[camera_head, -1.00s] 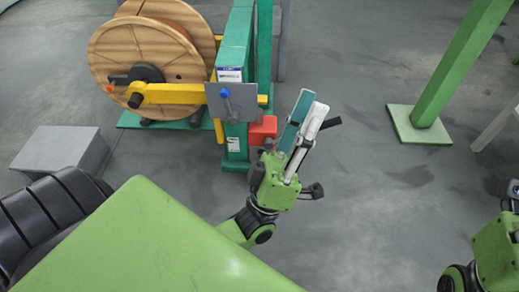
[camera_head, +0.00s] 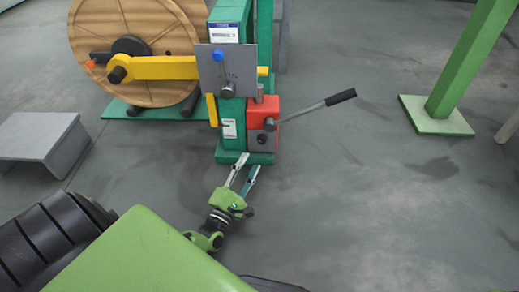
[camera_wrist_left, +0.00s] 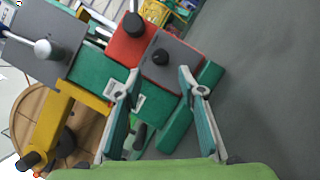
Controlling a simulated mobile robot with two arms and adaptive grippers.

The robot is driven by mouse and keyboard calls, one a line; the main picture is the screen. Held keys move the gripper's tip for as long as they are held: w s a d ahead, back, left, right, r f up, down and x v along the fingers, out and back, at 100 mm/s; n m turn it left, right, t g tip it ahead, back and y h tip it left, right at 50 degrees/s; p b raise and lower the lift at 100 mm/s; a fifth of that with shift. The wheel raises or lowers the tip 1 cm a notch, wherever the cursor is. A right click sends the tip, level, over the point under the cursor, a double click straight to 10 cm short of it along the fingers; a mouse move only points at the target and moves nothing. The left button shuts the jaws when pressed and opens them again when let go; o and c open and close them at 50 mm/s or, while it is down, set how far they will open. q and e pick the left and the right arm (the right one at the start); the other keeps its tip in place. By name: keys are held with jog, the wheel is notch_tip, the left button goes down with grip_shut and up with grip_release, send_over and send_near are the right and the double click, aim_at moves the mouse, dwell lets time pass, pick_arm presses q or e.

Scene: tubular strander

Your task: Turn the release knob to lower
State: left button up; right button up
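A red pump unit (camera_head: 264,108) with a grey front face stands low against the green post. A small dark knob (camera_head: 262,139) sits on that grey face, below the round lever pivot (camera_head: 269,124); I take it for the release knob. In the left wrist view the small knob (camera_wrist_left: 160,57) shows ahead, slightly beyond the fingertips. My left gripper (camera_head: 249,162) is open and empty, below and in front of the unit, its fingers pointing up toward it. Its spread fingers also show in the left wrist view (camera_wrist_left: 158,80). My right gripper is not in view.
A lever with a black grip (camera_head: 341,97) sticks out to the right of the pump. A grey plate with a blue-knobbed lever (camera_head: 218,56) is above left. A wooden reel (camera_head: 90,45) and yellow arm (camera_head: 165,67) stand left.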

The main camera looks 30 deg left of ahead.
aim_at(261, 142)
pick_arm(q)
jog(key=b+x, duration=0.3)
jog(key=x, duration=0.4)
jog(key=shift+w, duration=0.3)
jog(key=shift+w+r, duration=0.15)
jog(key=shift+w, duration=0.35)
grip_shut()
